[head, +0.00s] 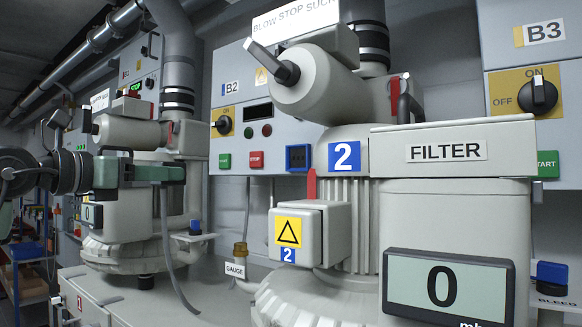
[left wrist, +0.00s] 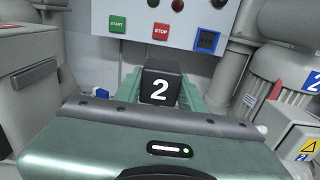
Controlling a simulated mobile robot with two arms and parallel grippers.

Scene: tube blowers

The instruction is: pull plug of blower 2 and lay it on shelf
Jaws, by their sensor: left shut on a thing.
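The black plug (left wrist: 160,85), marked with a white 2, sits between the green fingers of my left gripper (left wrist: 160,92), which is shut on it. In the head view my left gripper (head: 172,172) is left of blower 2 (head: 335,240), in front of the neighbouring blower. A grey cable (head: 164,240) hangs below the gripper. The blue-framed socket (head: 298,157) on the B2 panel is apart from the plug; it also shows in the left wrist view (left wrist: 207,41). My right gripper is not in view.
A rack with blue posts and bins (head: 25,275) stands at the far left. The light bench top (head: 215,290) is between the blowers. A filter housing (head: 450,150) with a display reading 0 fills the right. The B2 panel (head: 228,110) is behind.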

